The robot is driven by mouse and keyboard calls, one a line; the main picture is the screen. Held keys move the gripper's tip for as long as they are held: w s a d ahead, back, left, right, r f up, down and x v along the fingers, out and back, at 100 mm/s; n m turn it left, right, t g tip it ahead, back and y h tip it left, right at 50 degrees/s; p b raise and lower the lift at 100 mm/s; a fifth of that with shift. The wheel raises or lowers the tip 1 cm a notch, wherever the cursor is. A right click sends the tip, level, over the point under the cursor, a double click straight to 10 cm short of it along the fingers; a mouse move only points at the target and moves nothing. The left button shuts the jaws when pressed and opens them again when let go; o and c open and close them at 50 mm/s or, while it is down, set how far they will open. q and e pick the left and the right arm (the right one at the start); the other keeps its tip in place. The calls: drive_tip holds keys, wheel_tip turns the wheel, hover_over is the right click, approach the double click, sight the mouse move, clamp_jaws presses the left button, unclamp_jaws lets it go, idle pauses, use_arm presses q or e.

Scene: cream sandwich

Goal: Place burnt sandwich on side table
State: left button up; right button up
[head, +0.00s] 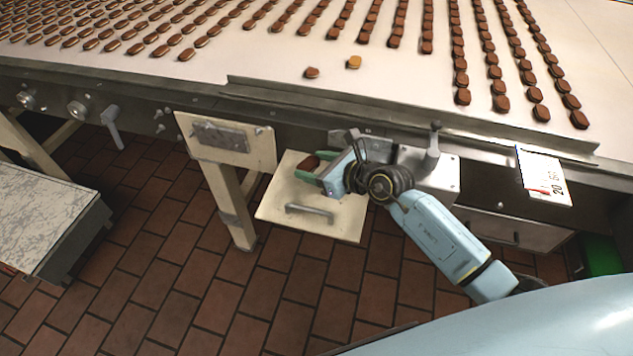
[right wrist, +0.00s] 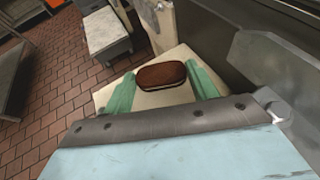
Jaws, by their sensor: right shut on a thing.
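My right gripper (head: 311,166) is shut on a dark brown cream sandwich (head: 309,162), with one green finger at each side. The sandwich (right wrist: 161,76) shows clearly between the fingers in the right wrist view. It is above a cream panel with a metal handle (head: 330,226), beside the conveyor's front; I cannot tell how high above. A low table with a mottled pale top (head: 40,205) stands at the left, apart from the gripper. It also shows at the top of the right wrist view (right wrist: 107,32). My left gripper is not in view.
The pale conveyor (head: 270,75) carries many sandwiches in rows. A lighter golden one (head: 353,62) and a brown one (head: 311,72) lie near its front edge. A cream plate on a post (head: 228,142) stands between the gripper and the low table. The tiled floor (head: 150,250) is clear.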

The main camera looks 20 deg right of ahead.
drive_tip(key=shift+f, duration=0.7)
wheel_tip(320, 180, down, 2)
drive_tip(key=shift+f+b, duration=0.25)
drive_tip(key=shift+b, duration=0.55)
drive_tip(key=shift+f, duration=0.45)
drive_tip(key=o, duration=0.9)
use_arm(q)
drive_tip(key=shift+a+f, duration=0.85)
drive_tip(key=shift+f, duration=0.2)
use_arm(e)
drive_tip(key=shift+o, duration=0.2)
